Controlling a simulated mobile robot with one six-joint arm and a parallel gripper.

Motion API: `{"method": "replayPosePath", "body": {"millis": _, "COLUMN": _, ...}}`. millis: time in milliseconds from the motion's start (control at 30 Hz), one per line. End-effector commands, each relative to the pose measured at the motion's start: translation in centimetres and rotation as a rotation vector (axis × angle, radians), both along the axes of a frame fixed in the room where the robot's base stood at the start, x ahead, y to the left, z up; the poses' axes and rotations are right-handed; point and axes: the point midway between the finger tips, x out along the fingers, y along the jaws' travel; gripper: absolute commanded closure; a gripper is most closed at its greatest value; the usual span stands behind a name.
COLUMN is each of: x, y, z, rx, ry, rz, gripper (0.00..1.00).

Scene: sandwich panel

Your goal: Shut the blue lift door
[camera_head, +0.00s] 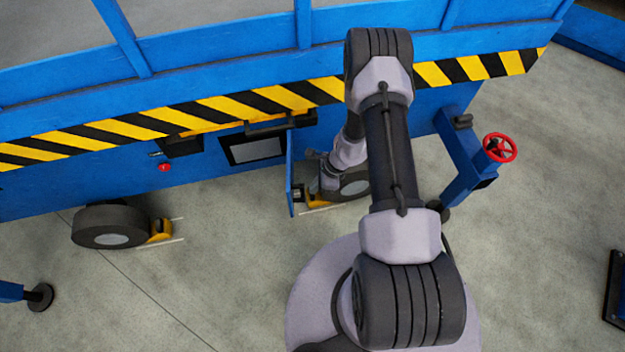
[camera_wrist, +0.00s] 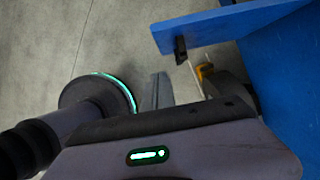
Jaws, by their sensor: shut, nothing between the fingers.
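The blue lift door (camera_head: 290,183) stands open, sticking out from the side of the blue lift body, and I see it nearly edge-on in the head view. In the wrist view the door (camera_wrist: 225,27) crosses the upper right, with a small black latch or handle (camera_wrist: 180,48) near its free end. My gripper (camera_wrist: 160,88) is shut and empty, below and left of that black part in the wrist picture. No contact with the door is visible. In the head view my arm hides part of the lift's side, and the fingertips cannot be made out.
A wheel with a yellow chock (camera_head: 314,196) is right of the door, close to my wrist. A dark panel (camera_head: 253,148) is set in the lift's side. A blue post with a red handwheel (camera_head: 499,147) stands right. Another wheel (camera_head: 108,227) is left. The floor between is clear.

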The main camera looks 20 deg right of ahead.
Motion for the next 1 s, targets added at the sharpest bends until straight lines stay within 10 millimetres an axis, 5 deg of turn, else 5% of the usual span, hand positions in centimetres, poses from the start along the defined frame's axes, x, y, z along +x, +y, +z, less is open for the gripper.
{"method": "replayPosePath", "body": {"millis": 233, "x": 0.7, "y": 1.9, "z": -5.4, "rx": 0.000, "ry": 0.000, "rz": 0.002, "gripper": 1.00}}
{"method": "replayPosePath", "body": {"millis": 500, "x": 2.0, "y": 5.2, "z": -4.7, "rx": 0.000, "ry": -0.002, "rz": 0.004, "gripper": 1.00}}
{"method": "replayPosePath", "body": {"millis": 1000, "x": 2.4, "y": 5.8, "z": -4.5, "rx": 0.000, "ry": -0.002, "rz": -0.005, "gripper": 1.00}}
